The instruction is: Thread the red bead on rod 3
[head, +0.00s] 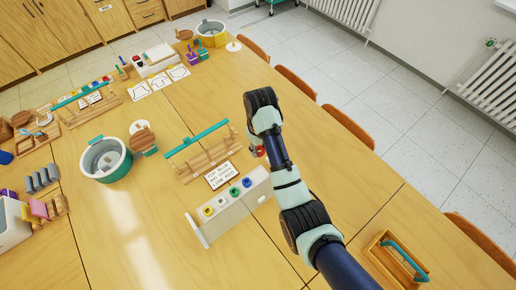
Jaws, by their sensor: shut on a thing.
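My gripper (258,151) shows small and partly hidden behind my arm, right of the wooden rack. A bit of red shows at it, which I take for the red bead (261,153) held in the shut fingers. The wooden rack (208,160) stands left of my gripper, with a teal bar (196,138) above it. I cannot make out single rods or tell which is rod 3. A white box (232,211) in front of the rack carries yellow, green and blue pieces in a row on its top. A printed card (222,175) stands between the box and rack.
A teal-rimmed round tub (107,158) and a round wooden piece (142,139) stand to the left. A wooden carrier with a teal handle (404,258) is at lower right. Bare table lies between the tub and the white box.

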